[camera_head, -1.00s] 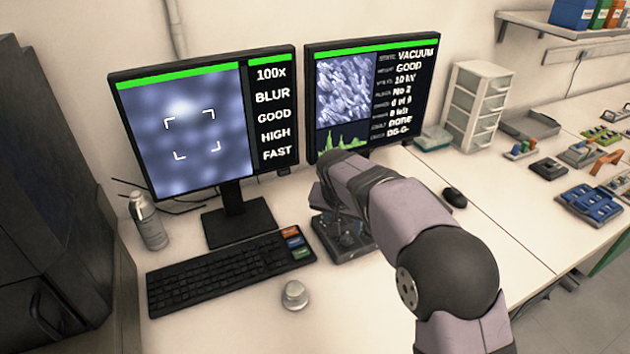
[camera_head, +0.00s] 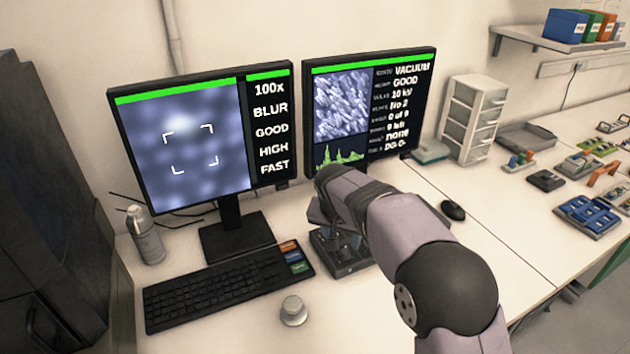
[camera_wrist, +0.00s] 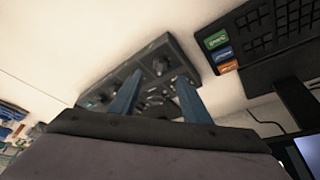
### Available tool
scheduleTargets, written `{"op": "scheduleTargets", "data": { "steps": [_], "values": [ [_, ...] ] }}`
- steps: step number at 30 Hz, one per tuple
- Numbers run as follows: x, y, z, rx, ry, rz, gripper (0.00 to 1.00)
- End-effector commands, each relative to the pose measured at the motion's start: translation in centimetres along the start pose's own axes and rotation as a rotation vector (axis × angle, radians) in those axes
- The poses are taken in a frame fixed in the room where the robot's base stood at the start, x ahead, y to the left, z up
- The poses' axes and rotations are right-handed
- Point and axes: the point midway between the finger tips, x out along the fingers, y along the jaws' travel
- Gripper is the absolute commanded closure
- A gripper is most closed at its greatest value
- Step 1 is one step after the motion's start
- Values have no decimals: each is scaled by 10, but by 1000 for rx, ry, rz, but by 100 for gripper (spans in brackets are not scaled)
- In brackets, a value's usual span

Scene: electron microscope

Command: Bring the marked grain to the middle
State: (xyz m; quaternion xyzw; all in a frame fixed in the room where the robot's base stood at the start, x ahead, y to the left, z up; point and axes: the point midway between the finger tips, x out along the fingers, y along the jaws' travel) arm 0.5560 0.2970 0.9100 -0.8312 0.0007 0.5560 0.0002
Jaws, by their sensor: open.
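The left monitor (camera_head: 205,140) shows a blurred grey-blue picture with white corner brackets around its middle. The dark control panel (camera_head: 345,258) with knobs lies on the desk below the right monitor. My gripper (camera_wrist: 155,92) is open over this panel (camera_wrist: 165,52) in the wrist view, its two blue fingers apart around a control. My arm hides part of the panel in the head view.
The right monitor (camera_head: 385,110) shows a sharp textured picture and status text. A keyboard (camera_head: 225,288) with coloured keys lies left of the panel. A round metal knob (camera_head: 293,311) stands in front, a bottle (camera_head: 145,236) at left, a mouse (camera_head: 453,210) at right.

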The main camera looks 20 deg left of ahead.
Motion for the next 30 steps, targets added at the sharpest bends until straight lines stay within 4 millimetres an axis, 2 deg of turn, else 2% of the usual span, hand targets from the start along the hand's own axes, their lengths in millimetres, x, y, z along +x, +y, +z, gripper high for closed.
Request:
{"op": "scheduleTargets", "data": {
  "steps": [5, 8, 12, 15, 17, 23, 30],
  "values": [
    [4, 27, -14, 48, -3, 23, 57],
    [13, 60, -27, 103, -15, 53, 57],
    [27, 117, -45, 216, -37, 92, 57],
    [36, 146, -53, 346, -78, 65, 57],
    [40, 147, -55, 348, -103, 23, 57],
    [40, 124, -57, 166, -127, -100, 57],
    [31, 92, -62, -188, -87, -242, 57]
  ]
}}
